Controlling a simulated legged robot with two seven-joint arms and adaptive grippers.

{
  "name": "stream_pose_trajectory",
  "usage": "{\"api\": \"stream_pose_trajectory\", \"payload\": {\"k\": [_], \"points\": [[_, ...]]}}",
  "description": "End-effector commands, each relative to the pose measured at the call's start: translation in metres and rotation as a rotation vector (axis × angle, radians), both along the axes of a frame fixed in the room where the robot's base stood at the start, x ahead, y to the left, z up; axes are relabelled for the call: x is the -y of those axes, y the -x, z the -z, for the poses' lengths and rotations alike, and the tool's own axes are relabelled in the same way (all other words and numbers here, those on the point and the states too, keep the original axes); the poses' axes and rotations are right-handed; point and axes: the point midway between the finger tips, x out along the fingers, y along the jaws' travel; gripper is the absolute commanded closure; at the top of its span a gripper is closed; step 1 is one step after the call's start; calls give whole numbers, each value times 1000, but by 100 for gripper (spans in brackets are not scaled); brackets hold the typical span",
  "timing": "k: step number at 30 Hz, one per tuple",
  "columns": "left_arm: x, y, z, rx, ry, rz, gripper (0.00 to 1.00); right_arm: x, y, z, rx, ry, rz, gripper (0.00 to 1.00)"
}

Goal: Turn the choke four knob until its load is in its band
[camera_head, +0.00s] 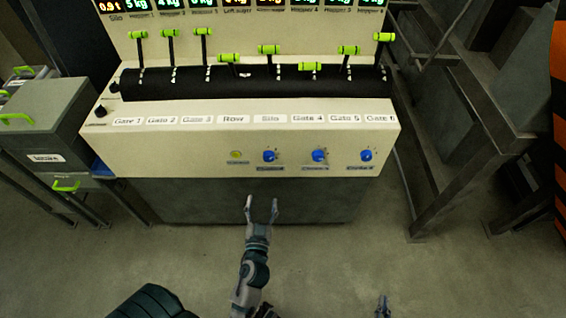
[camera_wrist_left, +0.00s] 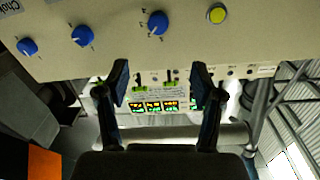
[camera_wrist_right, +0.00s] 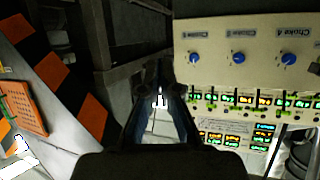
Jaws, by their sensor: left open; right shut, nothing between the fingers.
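The choke four knob (camera_head: 270,156) is the leftmost of three blue knobs on the console's front panel, right of a yellow button (camera_head: 236,155). It also shows in the left wrist view (camera_wrist_left: 158,22) and in the right wrist view (camera_wrist_right: 288,58), beside its "Choke 4" label. My left gripper (camera_head: 261,203) is open and empty, below the panel and apart from the knob. My right gripper (camera_head: 384,298) is shut and empty, low at the bottom right of the head view, away from the console. The load figure for choke four is too small to read.
Two more blue knobs (camera_head: 319,156) (camera_head: 366,155) sit to the right. Green-handled levers (camera_head: 269,50) and a row of displays (camera_head: 237,4) stand above. A grey cabinet (camera_head: 45,115) is at left and a metal frame (camera_head: 470,150) at right. The floor before the console is clear.

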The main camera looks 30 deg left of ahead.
Motion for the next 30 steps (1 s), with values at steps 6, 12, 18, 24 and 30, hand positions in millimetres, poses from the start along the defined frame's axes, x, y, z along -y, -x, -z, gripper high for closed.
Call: {"api": "stream_pose_trajectory", "payload": {"k": [6,12,18,24,30], "points": [[-5,-29,-10,4,-14,1,33,21,27,26,-239,54,7,100],[-21,-67,-12,3,-18,2,33,39,66,50,-490,113,15,100],[-47,-108,-7,-1,-14,0,33,48,98,62,-662,157,24,100],[-66,-136,-3,-3,-8,0,33,48,110,65,-723,173,27,100],[-68,-147,-4,-3,-11,-1,33,53,114,67,-737,173,27,100]]}}
